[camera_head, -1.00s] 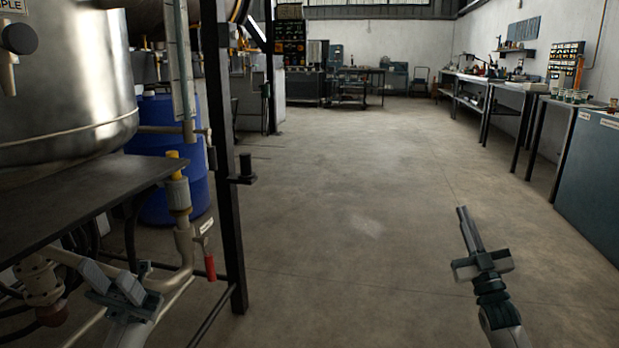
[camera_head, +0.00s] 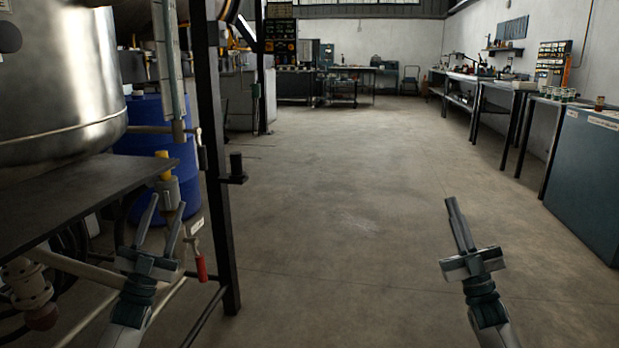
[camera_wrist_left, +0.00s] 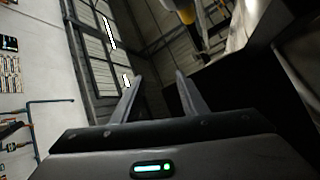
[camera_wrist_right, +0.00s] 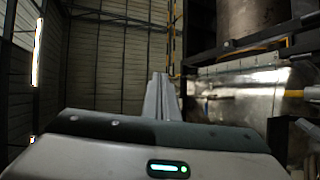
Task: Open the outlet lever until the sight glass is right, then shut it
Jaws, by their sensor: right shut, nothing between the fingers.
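The lever with a red grip (camera_head: 201,268) hangs down beside the outlet pipework under the steel vessel (camera_head: 62,75). The sight glass (camera_head: 168,60) is the upright tube at the vessel's right; its level is too small to read. My left gripper (camera_head: 169,200) is open and empty, pointing up, just left of the lever in the head view. Its parted fingers also show in the left wrist view (camera_wrist_left: 159,75), with a yellow part (camera_wrist_left: 187,12) above. My right gripper (camera_head: 451,199) is shut and empty over open floor; its closed fingers show in the right wrist view (camera_wrist_right: 158,76).
A black post (camera_head: 213,150) stands right of the lever, with a small bracket (camera_head: 236,168) on it. A dark shelf (camera_head: 80,195) lies under the vessel and a blue drum (camera_head: 150,190) stands behind. The middle floor is clear; benches and a cabinet (camera_head: 585,180) line the right.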

